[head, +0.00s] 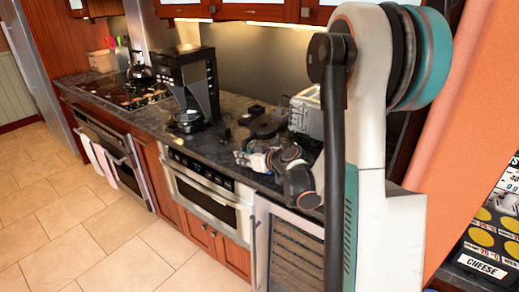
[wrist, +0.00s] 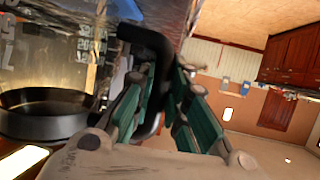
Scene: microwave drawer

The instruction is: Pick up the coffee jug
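In the wrist view, the coffee jug (wrist: 92,45) is a clear vessel with pale printed marks at the upper left, and the picture looks upside down. Its black curved handle (wrist: 150,45) runs down between the two green-padded fingers of my gripper (wrist: 165,78). The handle lies close to the left finger. I cannot tell whether both fingers press on it. In the head view my gripper (head: 248,158) is low over the counter, right of the coffee machine, partly hidden by my arm. The jug is hard to make out there.
A black coffee machine (head: 190,85) stands on the dark counter (head: 150,118). A hob (head: 122,90) with a kettle (head: 139,72) is farther left. A toaster-like metal box (head: 306,113) stands behind my gripper. A microwave drawer (head: 210,190) is below the counter. The tiled floor (head: 60,210) is clear.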

